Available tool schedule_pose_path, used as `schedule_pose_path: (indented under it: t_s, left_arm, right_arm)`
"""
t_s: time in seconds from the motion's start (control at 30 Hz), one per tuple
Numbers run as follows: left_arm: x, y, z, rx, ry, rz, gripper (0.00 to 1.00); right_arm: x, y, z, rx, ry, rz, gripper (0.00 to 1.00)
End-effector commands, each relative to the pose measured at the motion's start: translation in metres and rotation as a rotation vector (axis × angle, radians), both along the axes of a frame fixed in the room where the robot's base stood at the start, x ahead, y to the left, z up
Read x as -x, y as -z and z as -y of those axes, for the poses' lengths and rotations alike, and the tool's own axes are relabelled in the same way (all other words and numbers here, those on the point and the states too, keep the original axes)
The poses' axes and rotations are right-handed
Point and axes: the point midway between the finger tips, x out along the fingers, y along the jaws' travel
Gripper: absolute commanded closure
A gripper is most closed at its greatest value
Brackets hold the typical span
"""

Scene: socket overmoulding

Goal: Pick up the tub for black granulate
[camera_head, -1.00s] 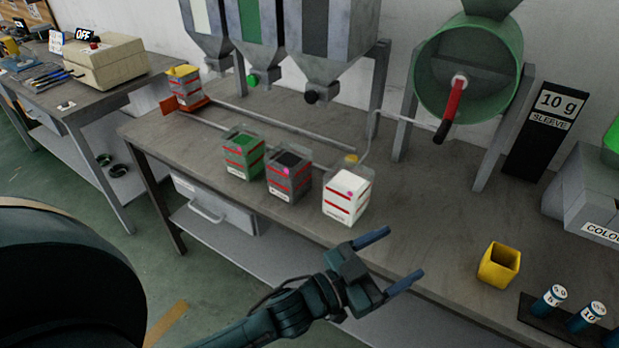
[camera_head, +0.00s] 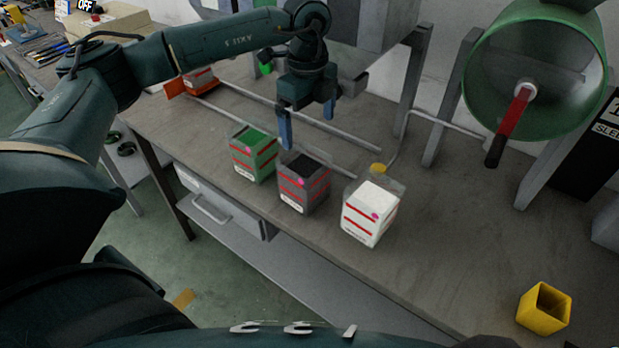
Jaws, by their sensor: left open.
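The tub with black granulate (camera_head: 303,187) stands upright on the bench, a clear-walled box with red stripes and a dark fill. It is the middle of three tubs. The green tub (camera_head: 253,155) is to its left and the white tub (camera_head: 369,213) to its right. My left gripper (camera_head: 307,125) is open and empty, pointing down above and just behind the black tub. My right gripper does not show.
A green drum with a red-handled crank (camera_head: 513,125) stands at the back right. A yellow cup (camera_head: 543,308) is at the front right. Metal rails (camera_head: 290,117) run behind the tubs. The bench (camera_head: 455,235) is clear right of the white tub.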

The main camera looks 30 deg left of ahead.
Motion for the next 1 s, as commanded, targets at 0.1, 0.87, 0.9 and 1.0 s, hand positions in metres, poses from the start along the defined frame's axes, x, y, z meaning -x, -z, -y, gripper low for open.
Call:
schedule_pose_path:
  t_s: [0.1,0.87,0.9,1.0]
  left_arm:
    - [0.000,0.008,-0.008,-0.029,-0.027,-0.002,0.00]
    - [0.005,0.112,-0.009,-0.023,-0.021,0.000,0.00]
    - [0.005,0.117,-0.009,-0.023,-0.021,0.000,0.00]
    - [0.005,0.125,-0.009,-0.023,-0.022,0.001,0.00]
  right_arm:
    - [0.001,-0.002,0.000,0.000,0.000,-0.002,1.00]
    - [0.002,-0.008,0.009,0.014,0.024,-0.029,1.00]
    - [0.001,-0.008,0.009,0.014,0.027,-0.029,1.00]
    - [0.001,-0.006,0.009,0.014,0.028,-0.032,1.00]
